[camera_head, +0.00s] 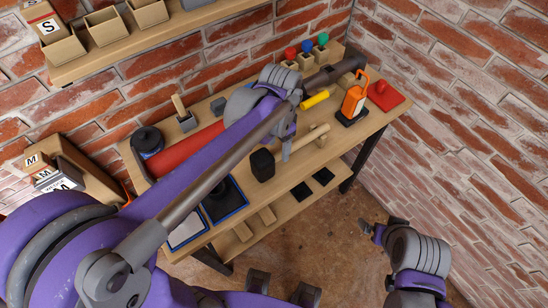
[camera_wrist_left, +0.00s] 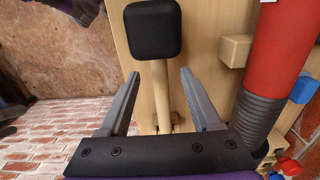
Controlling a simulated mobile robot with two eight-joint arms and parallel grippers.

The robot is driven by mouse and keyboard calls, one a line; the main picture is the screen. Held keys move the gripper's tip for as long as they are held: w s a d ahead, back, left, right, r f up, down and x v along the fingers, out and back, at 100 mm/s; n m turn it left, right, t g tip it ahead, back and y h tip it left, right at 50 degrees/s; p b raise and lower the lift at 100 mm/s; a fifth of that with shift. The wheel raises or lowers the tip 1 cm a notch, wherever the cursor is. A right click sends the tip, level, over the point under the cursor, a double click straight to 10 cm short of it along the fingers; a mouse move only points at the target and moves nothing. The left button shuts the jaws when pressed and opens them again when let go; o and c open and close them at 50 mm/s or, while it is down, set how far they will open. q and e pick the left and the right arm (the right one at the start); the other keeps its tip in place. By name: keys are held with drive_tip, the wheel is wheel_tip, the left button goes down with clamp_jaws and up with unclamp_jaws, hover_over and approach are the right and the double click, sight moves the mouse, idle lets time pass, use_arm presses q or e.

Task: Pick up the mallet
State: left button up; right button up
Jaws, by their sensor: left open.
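The mallet has a black head (camera_head: 262,164) and a pale wooden handle (camera_head: 309,139), and lies on the wooden workbench (camera_head: 289,202). In the left wrist view its black head (camera_wrist_left: 153,30) is at the top and the handle (camera_wrist_left: 160,95) runs down between my fingers. My left gripper (camera_wrist_left: 161,73) is open, with one finger on each side of the handle and visible gaps beside it. In the head view my left gripper (camera_head: 287,148) is over the handle, close to the head, and partly hides it. My right gripper (camera_head: 372,231) is away from the bench at lower right; its jaw opening is unclear.
An orange lantern-like object (camera_head: 355,98), a red item (camera_head: 384,95) and a yellow cylinder (camera_head: 315,99) are on the bench's right part. A shelf with bins (camera_head: 105,28) hangs above; brick walls stand behind.

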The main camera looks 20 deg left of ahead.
sight(280, 153)
use_arm(q)
drive_tip(key=f, duration=0.5)
drive_tip(key=shift+w+d+f, duration=0.15)
drive_tip(key=shift+d+f, duration=0.05)
clamp_jaws()
